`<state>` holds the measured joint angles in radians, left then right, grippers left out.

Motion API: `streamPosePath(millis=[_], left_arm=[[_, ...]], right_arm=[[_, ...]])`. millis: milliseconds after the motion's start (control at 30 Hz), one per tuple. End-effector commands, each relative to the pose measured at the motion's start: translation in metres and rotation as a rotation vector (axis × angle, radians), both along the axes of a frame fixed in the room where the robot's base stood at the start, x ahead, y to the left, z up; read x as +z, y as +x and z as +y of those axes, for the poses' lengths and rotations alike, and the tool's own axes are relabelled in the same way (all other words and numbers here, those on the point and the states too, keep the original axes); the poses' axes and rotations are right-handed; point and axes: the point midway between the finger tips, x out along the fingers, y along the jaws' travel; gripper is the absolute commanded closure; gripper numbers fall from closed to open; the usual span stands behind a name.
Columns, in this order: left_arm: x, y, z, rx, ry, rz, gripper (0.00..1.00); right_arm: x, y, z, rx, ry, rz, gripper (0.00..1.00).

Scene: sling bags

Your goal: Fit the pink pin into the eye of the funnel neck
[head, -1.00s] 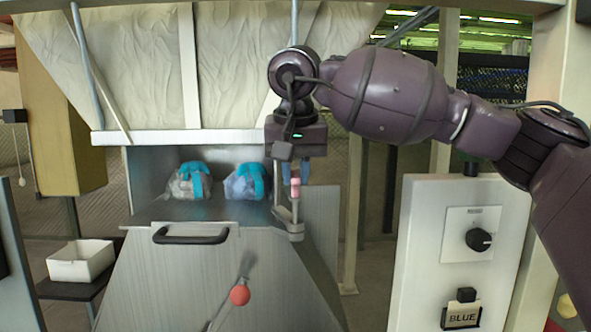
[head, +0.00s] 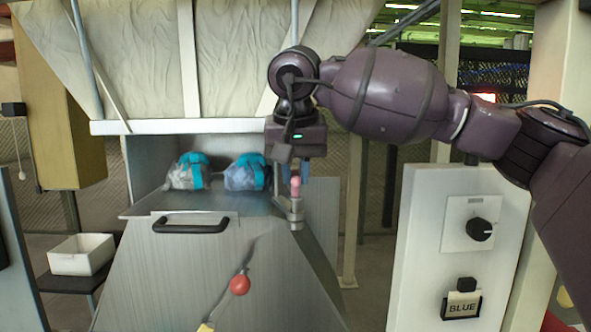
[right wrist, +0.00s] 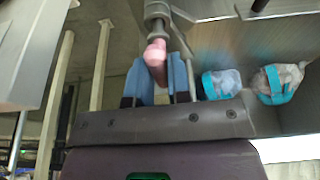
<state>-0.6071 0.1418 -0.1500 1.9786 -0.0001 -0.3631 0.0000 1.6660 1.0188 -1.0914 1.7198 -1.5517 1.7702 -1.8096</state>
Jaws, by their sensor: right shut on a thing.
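The pink pin (head: 295,187) is held upright between the blue fingertips of my right gripper (head: 295,172). In the right wrist view the pin (right wrist: 155,56) sits between the two blue fingers (right wrist: 159,80), which are shut on it. The grey metal fitting with the eye (head: 297,216) is directly below the pin, at the right side of the funnel neck. It also shows in the right wrist view (right wrist: 158,10). The pin's lower end meets the top of this fitting; I cannot tell how far it enters the eye. My left gripper is out of view.
Two clear bags with blue straps (head: 190,172) lie on the metal shelf left of my gripper. Below are a black handle (head: 190,226) and a lever with a red knob (head: 239,285). A white panel with a dial (head: 480,229) and BLUE card (head: 462,305) stands right. A white bin (head: 81,257) is at left.

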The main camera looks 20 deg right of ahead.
Motion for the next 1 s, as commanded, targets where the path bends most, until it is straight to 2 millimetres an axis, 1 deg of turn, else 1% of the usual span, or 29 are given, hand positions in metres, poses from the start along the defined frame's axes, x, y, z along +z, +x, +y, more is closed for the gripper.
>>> streamPosePath(millis=[967,1000], left_arm=[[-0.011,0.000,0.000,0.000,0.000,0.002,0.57],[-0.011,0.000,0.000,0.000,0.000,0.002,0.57]], right_arm=[[-0.020,0.000,0.000,-0.001,0.000,-0.001,1.00],[-0.019,0.000,0.000,-0.001,0.001,-0.001,0.76]])
